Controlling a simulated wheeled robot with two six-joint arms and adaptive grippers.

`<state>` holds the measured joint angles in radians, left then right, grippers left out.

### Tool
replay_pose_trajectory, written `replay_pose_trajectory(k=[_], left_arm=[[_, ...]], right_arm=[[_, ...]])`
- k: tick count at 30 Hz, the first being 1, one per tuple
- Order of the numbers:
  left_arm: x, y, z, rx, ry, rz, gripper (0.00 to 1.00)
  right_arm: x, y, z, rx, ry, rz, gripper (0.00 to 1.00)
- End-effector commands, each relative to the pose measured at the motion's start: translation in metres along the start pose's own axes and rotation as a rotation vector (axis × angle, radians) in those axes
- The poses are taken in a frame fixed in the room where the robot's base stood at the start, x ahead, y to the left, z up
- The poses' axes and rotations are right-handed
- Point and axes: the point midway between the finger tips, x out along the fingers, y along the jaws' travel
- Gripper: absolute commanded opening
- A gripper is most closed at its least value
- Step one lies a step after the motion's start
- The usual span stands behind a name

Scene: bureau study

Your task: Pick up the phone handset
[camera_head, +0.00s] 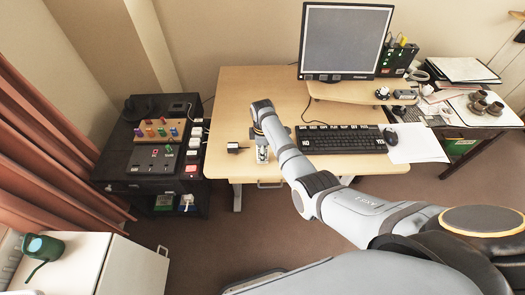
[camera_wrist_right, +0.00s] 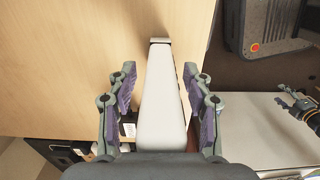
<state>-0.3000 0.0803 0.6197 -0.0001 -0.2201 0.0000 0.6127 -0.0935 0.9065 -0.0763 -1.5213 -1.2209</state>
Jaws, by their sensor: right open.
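A long white piece, which looks like the phone handset (camera_wrist_right: 162,95), lies between the fingers of my right gripper (camera_wrist_right: 160,105) in the right wrist view. The fingers stand on both sides of it, apart from it, so the gripper is open. In the head view my right gripper (camera_head: 262,152) points down over the front left of the wooden desk (camera_head: 240,100) and mostly hides the handset. A dark jointed part, probably my left gripper (camera_wrist_right: 292,100), shows small at the right edge of the wrist view; its jaws are unclear.
A keyboard (camera_head: 340,139) and monitor stand (camera_head: 350,92) are to the right. A black cabinet (camera_head: 135,186) with a control panel stands left of the desk. The desk's back left is clear.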

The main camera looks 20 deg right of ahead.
Motion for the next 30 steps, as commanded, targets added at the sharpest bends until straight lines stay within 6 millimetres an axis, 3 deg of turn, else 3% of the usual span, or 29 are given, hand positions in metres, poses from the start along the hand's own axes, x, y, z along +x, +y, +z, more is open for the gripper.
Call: replay_pose_trajectory(k=[3, 14, 23, 30], left_arm=[[0.0, 0.0, 0.0, 0.0, 0.0, 0.0, 0.64], [0.0, 0.0, 0.0, 0.0, 0.0, 0.0, 0.64], [-0.001, 0.0, 0.0, 0.0, 0.0, 0.0, 0.64], [-0.002, 0.0, -0.001, 0.0, 0.001, 0.0, 0.64]], right_arm=[[0.0, 0.0, 0.0, 0.0, 0.0, 0.0, 0.48], [-0.001, 0.0, 0.0, 0.0, 0.0, 0.0, 0.0], [-0.007, 0.001, 0.0, 0.0, 0.001, 0.002, 0.0], [-0.058, 0.002, -0.001, -0.001, 0.002, 0.006, 0.0]])
